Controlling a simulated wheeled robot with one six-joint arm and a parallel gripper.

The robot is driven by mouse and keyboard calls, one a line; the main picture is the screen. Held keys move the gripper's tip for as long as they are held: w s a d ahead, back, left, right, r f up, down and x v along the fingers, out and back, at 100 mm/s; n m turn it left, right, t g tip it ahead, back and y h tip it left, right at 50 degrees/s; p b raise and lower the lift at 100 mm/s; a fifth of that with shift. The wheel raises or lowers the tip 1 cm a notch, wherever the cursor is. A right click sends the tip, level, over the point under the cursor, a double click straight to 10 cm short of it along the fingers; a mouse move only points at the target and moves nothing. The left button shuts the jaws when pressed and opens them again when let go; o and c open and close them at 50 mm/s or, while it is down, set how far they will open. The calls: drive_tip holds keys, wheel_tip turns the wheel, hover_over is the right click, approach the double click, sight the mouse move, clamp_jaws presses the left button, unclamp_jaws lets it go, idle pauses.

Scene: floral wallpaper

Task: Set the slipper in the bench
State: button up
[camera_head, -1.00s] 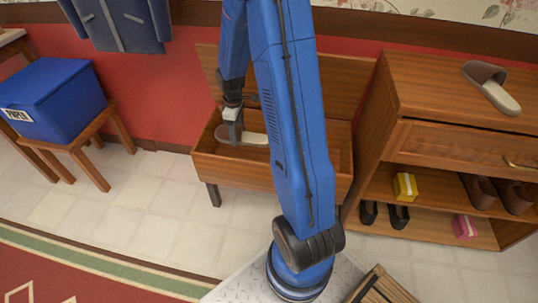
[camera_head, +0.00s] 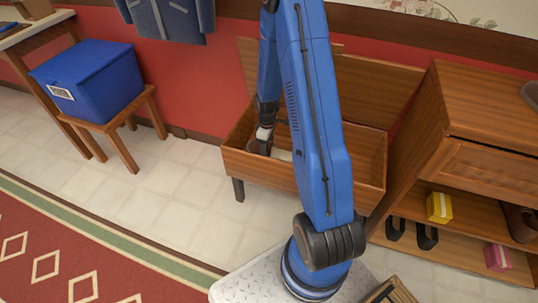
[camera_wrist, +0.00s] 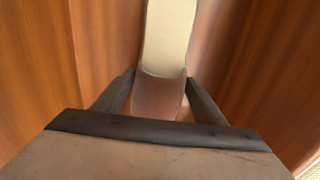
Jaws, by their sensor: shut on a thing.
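The bench (camera_head: 256,169) is an open wooden box on short legs, with its lid raised against the red wall. The slipper (camera_head: 283,155) lies inside it, mostly hidden by my arm and the front panel. My gripper (camera_head: 264,141) reaches down into the left part of the bench and is shut on the slipper. In the wrist view, the slipper (camera_wrist: 168,40) shows a pale sole and a brown strap between the fingers of my gripper (camera_wrist: 160,98). Wooden walls of the bench (camera_wrist: 40,60) rise on both sides.
A wooden cabinet (camera_head: 485,110) stands close on the right, with shoes, a yellow box (camera_head: 439,207) and a pink box (camera_head: 497,257) on its shelves. Another slipper (camera_head: 530,94) lies on top. A blue box (camera_head: 95,80) sits on a stool at left. Floor at front left is clear.

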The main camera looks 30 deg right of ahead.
drive_tip(key=shift+f, duration=2.1)
drive_tip(key=o, duration=1.1)
drive_tip(key=shift+o, duration=0.2)
